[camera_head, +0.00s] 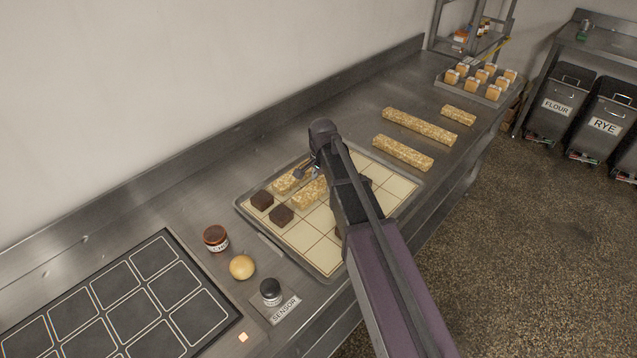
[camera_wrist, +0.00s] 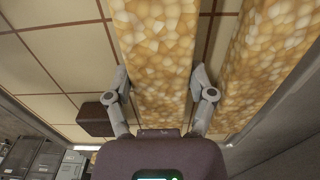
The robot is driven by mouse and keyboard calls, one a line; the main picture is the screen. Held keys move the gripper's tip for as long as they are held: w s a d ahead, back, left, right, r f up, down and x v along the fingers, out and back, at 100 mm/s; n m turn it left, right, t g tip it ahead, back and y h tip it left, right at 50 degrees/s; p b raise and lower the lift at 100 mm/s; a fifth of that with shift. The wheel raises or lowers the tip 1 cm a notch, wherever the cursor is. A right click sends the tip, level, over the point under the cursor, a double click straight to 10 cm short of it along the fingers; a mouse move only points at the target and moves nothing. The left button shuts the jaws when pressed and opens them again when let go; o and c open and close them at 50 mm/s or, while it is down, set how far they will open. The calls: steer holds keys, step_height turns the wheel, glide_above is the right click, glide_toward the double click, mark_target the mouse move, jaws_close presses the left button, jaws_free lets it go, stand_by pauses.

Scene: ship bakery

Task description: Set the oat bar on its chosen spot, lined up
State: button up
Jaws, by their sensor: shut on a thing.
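My gripper (camera_head: 314,172) is over the grid tray (camera_head: 413,193), shut on an oat bar (camera_head: 312,192). In the wrist view, the fingers (camera_wrist: 160,84) clasp this bar (camera_wrist: 155,45) from both sides, near one end. A second oat bar (camera_head: 287,181) lies beside it on the wall side; it shows at the right in the wrist view (camera_wrist: 265,65), roughly parallel, with a narrow gap. My arm hides part of the tray and the far end of the held bar. I cannot tell whether the held bar touches the tray.
Dark brown squares (camera_head: 281,215) (camera_head: 262,200) sit on the tray; another (camera_wrist: 95,119) is left of the held bar in the wrist view. More oat bars (camera_head: 403,152) lie beyond.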

mark_target(322, 181)
steer(key=shift+f, duration=0.15)
steer(key=o, duration=1.2)
steer(key=shift+o, duration=0.2)
steer(key=shift+r, duration=0.2)
step_height(322, 181, up, 12)
steer(key=p, duration=1.2)
